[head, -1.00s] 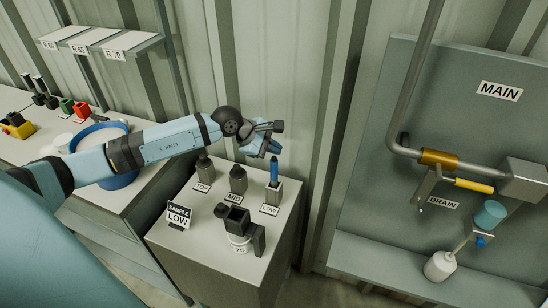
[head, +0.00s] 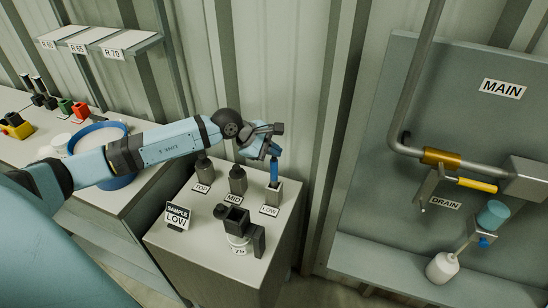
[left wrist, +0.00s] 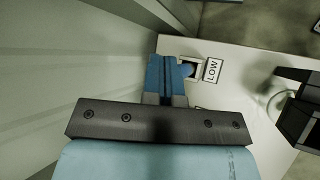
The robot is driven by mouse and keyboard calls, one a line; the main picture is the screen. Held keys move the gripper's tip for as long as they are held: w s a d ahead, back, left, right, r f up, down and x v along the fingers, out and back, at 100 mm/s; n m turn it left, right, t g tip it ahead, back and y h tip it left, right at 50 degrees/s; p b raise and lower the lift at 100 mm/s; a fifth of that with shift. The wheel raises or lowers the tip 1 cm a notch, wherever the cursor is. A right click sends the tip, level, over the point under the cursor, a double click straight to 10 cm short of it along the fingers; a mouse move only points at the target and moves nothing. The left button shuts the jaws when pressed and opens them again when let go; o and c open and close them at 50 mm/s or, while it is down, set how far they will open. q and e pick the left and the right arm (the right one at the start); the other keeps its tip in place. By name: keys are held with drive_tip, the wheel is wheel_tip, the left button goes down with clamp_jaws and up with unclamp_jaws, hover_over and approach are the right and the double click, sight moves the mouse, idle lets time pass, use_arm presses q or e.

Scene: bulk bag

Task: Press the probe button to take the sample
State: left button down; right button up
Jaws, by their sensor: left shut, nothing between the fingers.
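A grey post by the LOW label (head: 270,211) has an upright blue piece (head: 274,172) in its top. In the left wrist view the blue piece (left wrist: 189,70) shows inside the pale square top, partly hidden by my fingers. My left gripper (head: 272,149) is shut and empty, its fingertips right above the blue piece; I cannot tell whether they touch. The shut blue fingers also show in the left wrist view (left wrist: 166,76). Dark posts stand by the TOP label (head: 204,187) and MID label (head: 234,198). A sign (head: 177,216) reads SAMPLE LOW. My right gripper is not in view.
A black device on a white jar (head: 238,240) marked 79 stands at the cabinet's front. A blue-rimmed bowl (head: 120,178) lies behind my left arm. The MAIN panel (head: 470,130), with its yellow DRAIN handle (head: 476,186), is at right. A corrugated wall (head: 290,60) is close behind.

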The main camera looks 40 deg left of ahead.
sight(274, 159)
use_arm(q)
drive_tip(key=shift+f+b, duration=0.3)
drive_tip(key=shift+f, duration=0.05)
drive_tip(key=shift+r, duration=0.1)
idle(0.5)
drive_tip(key=shift+r, duration=0.85)
drive_tip(key=shift+r+p, duration=0.15)
drive_tip(key=shift+p, duration=0.2)
drive_tip(key=shift+r+p, duration=0.8)
drive_tip(key=shift+r, duration=1.6)
